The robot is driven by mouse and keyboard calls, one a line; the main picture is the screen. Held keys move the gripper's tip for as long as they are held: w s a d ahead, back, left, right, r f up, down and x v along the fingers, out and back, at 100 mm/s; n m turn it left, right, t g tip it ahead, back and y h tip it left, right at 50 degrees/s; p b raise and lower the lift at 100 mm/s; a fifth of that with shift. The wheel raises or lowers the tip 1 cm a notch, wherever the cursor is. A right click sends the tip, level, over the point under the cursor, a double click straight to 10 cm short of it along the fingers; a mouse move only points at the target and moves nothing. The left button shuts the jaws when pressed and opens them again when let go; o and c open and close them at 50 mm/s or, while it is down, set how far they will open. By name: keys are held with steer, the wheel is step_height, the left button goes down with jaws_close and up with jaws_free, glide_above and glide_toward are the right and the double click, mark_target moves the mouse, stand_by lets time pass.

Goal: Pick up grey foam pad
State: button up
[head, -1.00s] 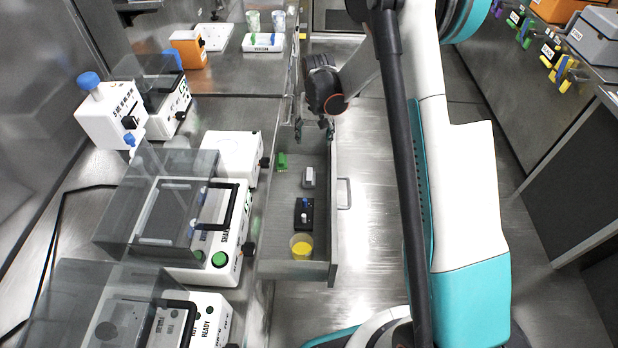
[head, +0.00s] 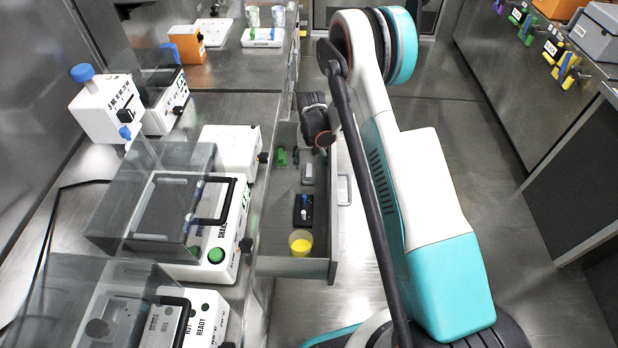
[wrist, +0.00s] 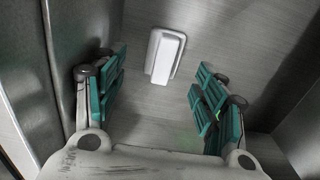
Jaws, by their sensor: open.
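The grey foam pad (head: 308,174) lies on the floor of the open drawer, between a green object and a black block. In the wrist view the pad (wrist: 164,55) shows as a pale grey rounded block, ahead of the fingertips and roughly midway between them. My gripper (wrist: 158,90) is open and empty, with its teal finger pads apart on either side. In the head view the gripper's wrist (head: 318,125) is over the far end of the drawer; the fingers are hard to make out there.
The drawer (head: 290,266) also holds a green object (head: 282,157), a black block (head: 303,211) and a yellow-filled cup (head: 301,242). Its walls stand close around. White machines (head: 232,150) line the bench on the left. Open floor (head: 440,130) lies to the right.

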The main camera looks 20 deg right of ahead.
mark_target(309, 170)
steer(key=shift+w+a+f+b, duration=0.15)
steer(key=shift+f+b, duration=0.65)
steer(key=shift+f, duration=0.85)
steer(key=shift+s+a+f+b, duration=0.1)
steer(key=shift+f+b, duration=0.65)
steer(key=shift+f, duration=0.85)
steer(key=shift+r, duration=0.1)
steer(key=shift+c, duration=0.6)
steer(key=c, duration=0.9)
